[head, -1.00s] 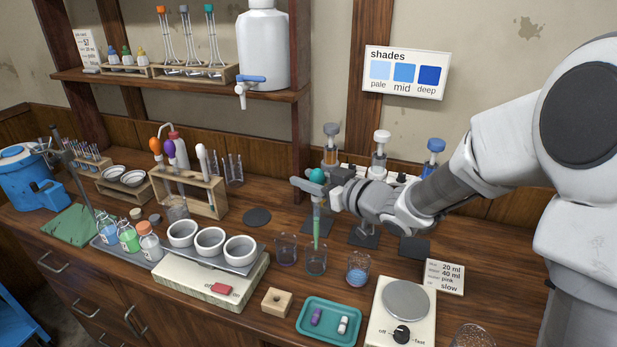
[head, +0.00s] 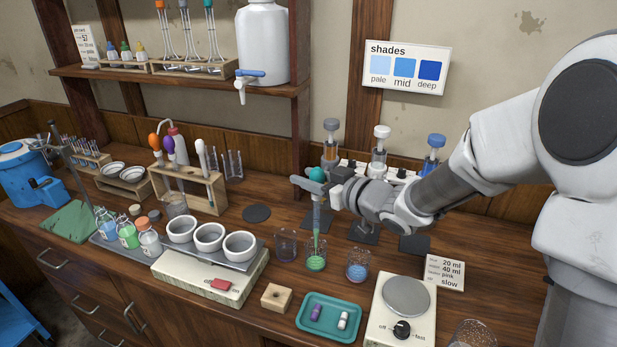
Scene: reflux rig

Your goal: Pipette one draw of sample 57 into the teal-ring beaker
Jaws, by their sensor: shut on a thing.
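My gripper (head: 322,186) is shut on a pipette with a teal bulb (head: 316,174) and holds it upright. Its stem (head: 316,220) points down, with the tip at or inside the mouth of the middle small beaker (head: 316,262). That beaker holds green liquid. A ring colour on it is too small to tell. A dark, purplish beaker (head: 286,246) stands to its left and a beaker with blue liquid (head: 358,271) to its right. Capped bottles with blue, green (head: 128,235) and pale contents stand on a grey tray at left; their labels are too small to read.
A wooden rack (head: 208,190) holds orange and purple-bulbed pipettes. White cups (head: 209,237) stand on a heater in front. A teal tray (head: 312,330), a wooden block (head: 276,297) and a stirrer plate (head: 405,297) lie at the front. Stands with coloured tops are behind my gripper.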

